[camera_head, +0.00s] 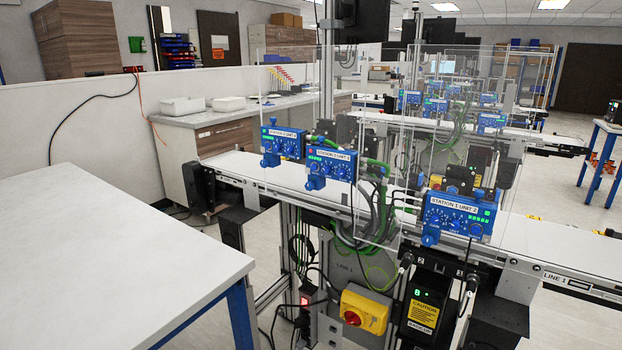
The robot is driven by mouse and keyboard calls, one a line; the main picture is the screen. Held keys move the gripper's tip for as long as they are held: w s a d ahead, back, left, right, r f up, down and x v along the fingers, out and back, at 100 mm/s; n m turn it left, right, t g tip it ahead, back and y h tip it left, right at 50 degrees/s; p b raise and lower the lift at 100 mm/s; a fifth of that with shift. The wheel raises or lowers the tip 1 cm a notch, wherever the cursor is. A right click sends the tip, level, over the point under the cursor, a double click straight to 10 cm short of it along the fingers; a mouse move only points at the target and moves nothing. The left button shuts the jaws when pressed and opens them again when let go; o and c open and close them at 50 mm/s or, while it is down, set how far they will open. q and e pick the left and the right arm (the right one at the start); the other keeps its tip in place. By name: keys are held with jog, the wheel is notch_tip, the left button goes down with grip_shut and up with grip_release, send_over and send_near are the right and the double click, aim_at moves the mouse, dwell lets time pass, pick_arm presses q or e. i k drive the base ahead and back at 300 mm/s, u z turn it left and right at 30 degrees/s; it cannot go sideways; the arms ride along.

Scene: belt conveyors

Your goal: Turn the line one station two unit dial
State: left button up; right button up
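A blue control box (457,215) labelled "STATION 1 UNIT 2" is mounted at the near edge of the conveyor, right of centre. Its front carries a row of small dark blue dials (454,224), with green lit indicators to their right. A larger blue knob (430,239) sticks out at its lower left. The dial settings are too small to read. The conveyor edge to the right reads "LINE 1". Neither of my grippers is in view, and nothing touches the box.
Two similar blue boxes, left (283,145) and middle (330,167), stand along the conveyor belt (240,168). A yellow switch box (365,310) and black caution-labelled unit (425,312) sit below. A white table (110,255) fills the left foreground.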

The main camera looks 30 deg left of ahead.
aim_at(327, 169)
jog(key=z, duration=0.05)
jog(key=k, duration=1.15)
jog(key=u, duration=0.95)
jog(key=i, duration=1.7)
jog(key=z, duration=0.8)
